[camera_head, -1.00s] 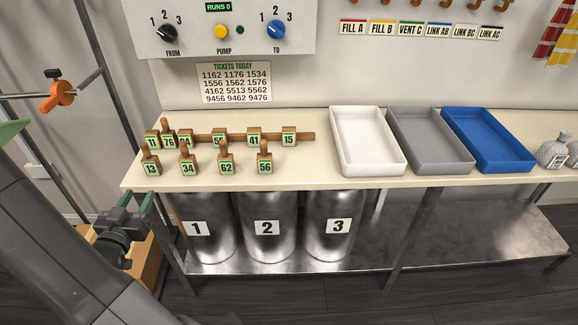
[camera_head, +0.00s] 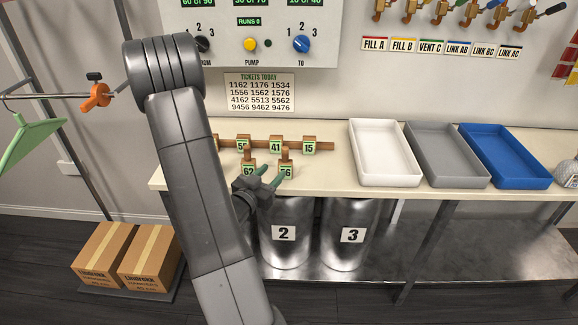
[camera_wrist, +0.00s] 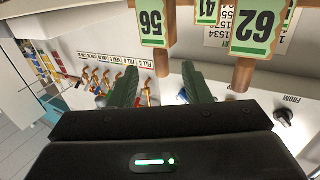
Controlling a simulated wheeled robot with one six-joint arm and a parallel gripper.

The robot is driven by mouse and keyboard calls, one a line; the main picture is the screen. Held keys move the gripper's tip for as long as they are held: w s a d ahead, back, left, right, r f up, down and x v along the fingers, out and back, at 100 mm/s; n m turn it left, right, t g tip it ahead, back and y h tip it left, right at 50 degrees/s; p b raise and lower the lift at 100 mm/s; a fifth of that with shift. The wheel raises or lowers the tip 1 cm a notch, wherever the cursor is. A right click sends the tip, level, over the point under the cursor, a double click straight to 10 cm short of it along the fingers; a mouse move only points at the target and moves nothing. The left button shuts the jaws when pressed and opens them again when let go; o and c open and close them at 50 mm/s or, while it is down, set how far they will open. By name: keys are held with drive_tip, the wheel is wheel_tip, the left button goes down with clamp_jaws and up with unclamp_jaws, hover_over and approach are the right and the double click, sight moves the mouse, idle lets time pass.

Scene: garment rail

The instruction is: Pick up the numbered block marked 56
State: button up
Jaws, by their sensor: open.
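The block marked 56 (camera_head: 286,171) stands upright at the front of the shelf, a brown peg on top and a green-edged number label on its face. In the wrist view block 56 (camera_wrist: 151,22) appears upside down at the top. My gripper (camera_head: 271,175) is open at the shelf's front edge, close to block 56, and one finger partly overlaps its label. In the wrist view my gripper (camera_wrist: 161,84) has its two green fingers apart. The peg of 56 lines up with the gap between them, with nothing held.
Block 62 (camera_head: 248,168) stands just left of 56; it shows large in the wrist view (camera_wrist: 258,28). Behind are blocks 41 (camera_head: 275,146) and 15 (camera_head: 309,147) along a brown bar. My arm hides the left blocks. White (camera_head: 384,181), grey and blue trays stand right.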

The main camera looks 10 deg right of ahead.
sight(284, 158)
drive_tip(key=x, duration=0.3)
drive_tip(key=shift+w+d, duration=0.1)
drive_tip(key=x, duration=0.2)
drive_tip(key=r+p+x, duration=0.1)
drive_tip(key=x, duration=0.1)
drive_tip(key=shift+w+d+p, duration=0.25)
drive_tip(key=shift+p, duration=0.05)
drive_tip(key=shift+w+d+f, duration=0.1)
drive_tip(key=shift+w+d, duration=0.05)
drive_tip(key=shift+w, duration=0.15)
clamp_jaws()
